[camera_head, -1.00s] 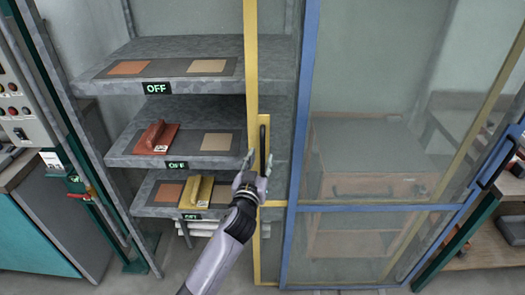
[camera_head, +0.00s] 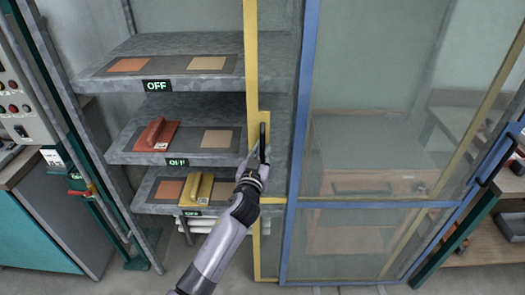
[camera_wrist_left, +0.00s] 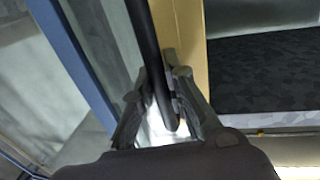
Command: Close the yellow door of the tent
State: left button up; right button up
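The yellow door (camera_head: 251,60) is a tall yellow frame with a yellow plate and a black bar handle (camera_head: 263,138), just left of the blue-framed panel. My left gripper (camera_head: 253,166) is at the lower part of this handle. In the left wrist view the black handle (camera_wrist_left: 147,50) runs down between the two fingers of the left gripper (camera_wrist_left: 155,85). The fingers are spread on either side of it, the right finger close against it. I see no clear grip on the bar. My right gripper is in neither view.
A grey shelf rack (camera_head: 190,88) with OFF signs holds a red-brown tool (camera_head: 157,134) and a yellow tool (camera_head: 198,189). A blue-framed mesh panel (camera_head: 303,120) stands to the right, a control cabinet (camera_head: 20,105) at far left.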

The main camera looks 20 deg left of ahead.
pick_arm(q)
grip_shut()
jog(key=shift+a, duration=0.1)
dwell(0.3)
